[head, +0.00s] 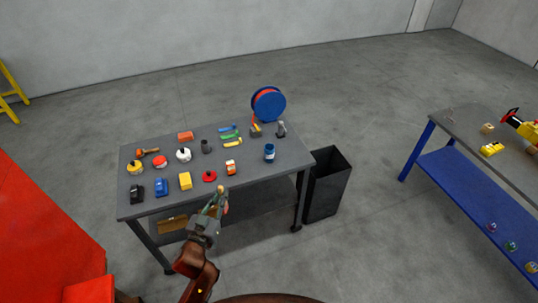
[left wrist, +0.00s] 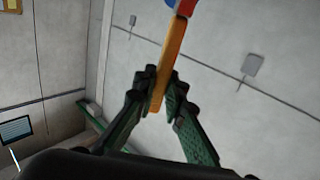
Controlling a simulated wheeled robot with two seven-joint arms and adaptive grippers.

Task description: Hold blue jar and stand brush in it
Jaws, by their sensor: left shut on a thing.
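The blue jar (head: 269,152) stands upright on the right part of the grey table, with a pale band on it. My left gripper (head: 217,200) is in front of the table's near edge, to the left of and nearer than the jar. In the left wrist view my left gripper (left wrist: 162,88) is shut on the orange handle of what looks like the brush (left wrist: 174,48). The brush's far end shows red, blue and white and is cut off by the top of that view. My right gripper is not in view.
A second table (head: 465,135) is farther right.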

